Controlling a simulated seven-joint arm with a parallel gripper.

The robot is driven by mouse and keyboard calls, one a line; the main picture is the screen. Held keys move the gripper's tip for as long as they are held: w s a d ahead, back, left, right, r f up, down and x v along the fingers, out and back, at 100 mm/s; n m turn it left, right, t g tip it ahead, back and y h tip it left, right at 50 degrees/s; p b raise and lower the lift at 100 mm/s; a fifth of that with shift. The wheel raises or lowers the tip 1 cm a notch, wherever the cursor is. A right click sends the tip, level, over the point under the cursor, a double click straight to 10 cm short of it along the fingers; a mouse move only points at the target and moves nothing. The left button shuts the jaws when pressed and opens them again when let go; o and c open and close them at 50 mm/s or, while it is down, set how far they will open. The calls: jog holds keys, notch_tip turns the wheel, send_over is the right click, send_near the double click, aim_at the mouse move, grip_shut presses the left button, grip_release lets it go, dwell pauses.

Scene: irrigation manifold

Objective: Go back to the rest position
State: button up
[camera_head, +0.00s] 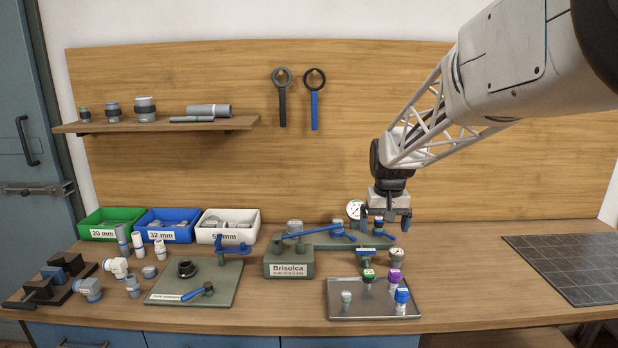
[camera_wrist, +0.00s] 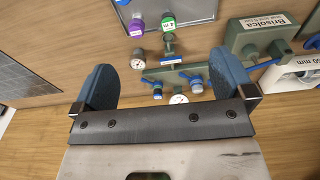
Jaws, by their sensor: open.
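My gripper (camera_head: 387,218) hangs at the end of my arm above the right part of the manifold, pointing down. In the wrist view its two blue fingers (camera_wrist: 163,88) are spread apart with nothing between them. The grey-green manifold (camera_head: 289,264), labelled "Brisolca", stands on the bench below and to the left of my gripper. It carries blue lever handles and a white round gauge (camera_head: 354,209). The manifold's label block also shows in the wrist view (camera_wrist: 250,40). Whether my fingers touch anything is not clear in the head view, but they look apart from it.
A metal tray (camera_head: 345,309) holds several fittings with green, purple and blue caps. Green, blue and white bins (camera_head: 226,240) stand at the back left. A green plate (camera_head: 222,287) with a blue-handled tool lies left of centre. A dark grid mat (camera_head: 570,265) lies empty at right.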

jog(key=s+f+t, duration=0.1)
jog(key=s, duration=3.8)
jog(key=shift+s+a+t, duration=0.2)
jog(key=shift+a+t, duration=0.1)
